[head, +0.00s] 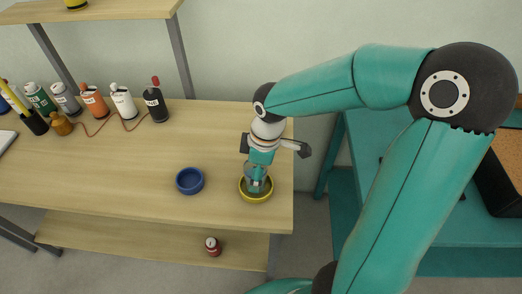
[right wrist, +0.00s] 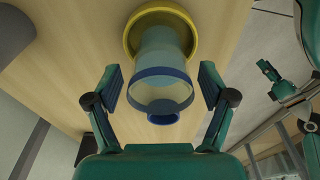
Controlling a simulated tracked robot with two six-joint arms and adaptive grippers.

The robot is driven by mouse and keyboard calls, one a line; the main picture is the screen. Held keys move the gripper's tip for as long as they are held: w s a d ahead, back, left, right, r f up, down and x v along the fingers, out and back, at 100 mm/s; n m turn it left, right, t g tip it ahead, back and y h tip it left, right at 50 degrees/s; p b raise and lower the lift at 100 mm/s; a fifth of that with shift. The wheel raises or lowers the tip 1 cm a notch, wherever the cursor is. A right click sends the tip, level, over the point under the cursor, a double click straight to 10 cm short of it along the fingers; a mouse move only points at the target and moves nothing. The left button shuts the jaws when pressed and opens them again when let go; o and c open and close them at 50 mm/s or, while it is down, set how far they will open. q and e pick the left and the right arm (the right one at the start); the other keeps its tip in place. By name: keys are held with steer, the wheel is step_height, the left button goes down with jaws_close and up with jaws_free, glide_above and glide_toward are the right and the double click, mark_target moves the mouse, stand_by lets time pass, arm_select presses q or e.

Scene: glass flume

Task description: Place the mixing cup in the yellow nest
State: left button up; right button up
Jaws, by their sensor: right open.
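The mixing cup (right wrist: 160,55) is a clear cup with a blue band around its rim and a small blue part at its near side. It stands in the yellow nest (right wrist: 131,44), a round yellow ring on the wooden table. In the head view the yellow nest (head: 256,198) is near the table's right end, and the cup (head: 257,186) shows in it, partly hidden by my gripper. My right gripper (right wrist: 158,84) is open, with one finger on each side of the cup and gaps between. My left gripper is not in view.
A blue ring-shaped nest (head: 190,181) lies to the left of the yellow one. Several bottles (head: 123,101) stand along the table's back left.

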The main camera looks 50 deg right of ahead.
step_height(320, 180, up, 10)
steer(key=s, duration=0.1)
steer(key=shift+d, duration=0.45)
